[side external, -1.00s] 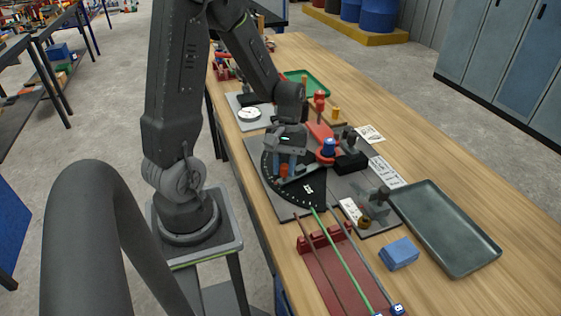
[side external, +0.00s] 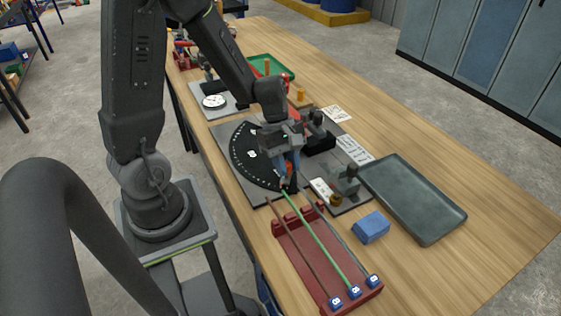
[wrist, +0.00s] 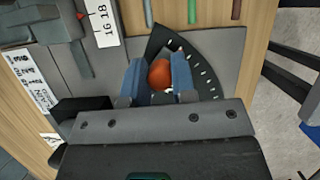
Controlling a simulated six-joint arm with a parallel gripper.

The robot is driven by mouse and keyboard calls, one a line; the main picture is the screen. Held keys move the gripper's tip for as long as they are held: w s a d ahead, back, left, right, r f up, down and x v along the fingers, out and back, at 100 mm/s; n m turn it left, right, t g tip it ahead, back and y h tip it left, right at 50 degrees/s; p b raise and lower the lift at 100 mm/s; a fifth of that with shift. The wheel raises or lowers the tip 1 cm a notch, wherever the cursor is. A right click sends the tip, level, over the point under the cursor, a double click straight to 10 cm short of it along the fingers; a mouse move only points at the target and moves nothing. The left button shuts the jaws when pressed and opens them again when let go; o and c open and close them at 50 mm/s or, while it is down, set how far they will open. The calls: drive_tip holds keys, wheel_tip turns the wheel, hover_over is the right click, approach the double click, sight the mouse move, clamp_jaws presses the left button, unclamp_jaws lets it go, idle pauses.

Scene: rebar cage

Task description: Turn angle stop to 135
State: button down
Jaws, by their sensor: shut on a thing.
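The dark quarter-circle angle plate (side external: 250,160) with white marks lies on the grey bench plate. Its marked edge also shows in the wrist view (wrist: 203,65); the numbers are too small to read. My gripper (side external: 287,172) is over the plate's near right corner, pointing down. In the wrist view its blue fingers (wrist: 160,78) are closed on both sides of an orange-red round knob (wrist: 160,73), the angle stop's knob. The stop's arm is hidden under my gripper, so its angle cannot be read.
A red rack (side external: 290,240) with a green rod (side external: 318,236) and other rods lies close in front. A blue block (side external: 371,227) and a grey tray (side external: 420,198) are to the right. Dark fixtures (side external: 346,180) stand close beside my gripper. A dial gauge (side external: 214,101) lies behind.

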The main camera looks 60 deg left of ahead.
idle(0.4)
drive_tip(key=c, duration=0.9)
unclamp_jaws()
drive_tip(key=shift+c, duration=0.2)
drive_tip(key=shift+w+r, duration=0.1)
drive_tip(key=v, duration=1.3)
drive_tip(key=shift+r, duration=0.3)
drive_tip(key=s+d+r+m+t+y, duration=0.4)
drive_tip(key=s+d+m, duration=0.5)
drive_tip(key=m, duration=0.9)
drive_tip(key=shift+r+m+t+y, duration=0.3)
drive_tip(key=shift+r+t, duration=0.4)
drive_tip(key=shift+r, duration=0.2)
